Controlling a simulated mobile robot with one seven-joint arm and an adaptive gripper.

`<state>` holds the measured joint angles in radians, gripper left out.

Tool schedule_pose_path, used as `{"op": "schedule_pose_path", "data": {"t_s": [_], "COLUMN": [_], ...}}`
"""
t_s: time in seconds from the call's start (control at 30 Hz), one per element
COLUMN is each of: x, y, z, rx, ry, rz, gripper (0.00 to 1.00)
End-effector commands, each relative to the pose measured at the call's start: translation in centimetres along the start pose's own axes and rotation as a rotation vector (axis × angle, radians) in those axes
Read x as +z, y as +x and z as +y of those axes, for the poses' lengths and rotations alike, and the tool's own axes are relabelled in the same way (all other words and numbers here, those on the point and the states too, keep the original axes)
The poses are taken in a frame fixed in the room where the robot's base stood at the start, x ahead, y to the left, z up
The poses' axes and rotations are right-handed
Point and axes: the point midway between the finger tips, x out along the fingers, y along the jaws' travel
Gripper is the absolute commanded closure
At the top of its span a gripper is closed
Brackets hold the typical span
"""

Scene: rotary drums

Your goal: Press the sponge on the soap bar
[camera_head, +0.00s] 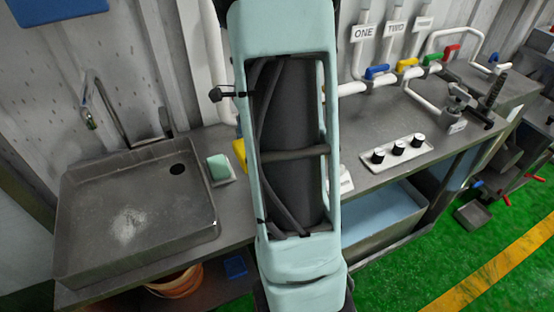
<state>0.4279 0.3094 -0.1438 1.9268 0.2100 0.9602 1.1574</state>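A pale green block (219,167), which looks like the soap bar, lies on a small light dish (232,179) on the counter, just right of the sink. A yellow thing (239,152) shows behind it, partly covered by my arm; it may be the sponge, but I cannot tell. My own pale arm link stands upright across the middle of the view and hides the counter behind it. My gripper is not in view, so I cannot see whether it holds anything.
A grey sink (75,215) with a white stain and a tap (88,118) is at left. Right of my arm are a white panel with black knobs (397,152), pipes with coloured valve handles (407,65) and a tray with a blue inside (385,217). Some counter there is clear.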

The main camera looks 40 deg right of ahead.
Motion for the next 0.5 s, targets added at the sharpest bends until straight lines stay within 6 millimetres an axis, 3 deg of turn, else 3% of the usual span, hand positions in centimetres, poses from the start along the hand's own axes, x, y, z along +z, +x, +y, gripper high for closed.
{"op": "schedule_pose_path", "data": {"t_s": [0.1,0.2,0.5], "x": [2.5,3.9,4.8], "y": [1.0,1.6,2.9], "z": [-2.9,-4.4,-5.3], "rx": [0.001,-0.001,-0.003], "ry": [-0.004,-0.001,0.002], "rz": [-0.006,-0.011,-0.016], "gripper": [0.48,0.48,0.48]}}
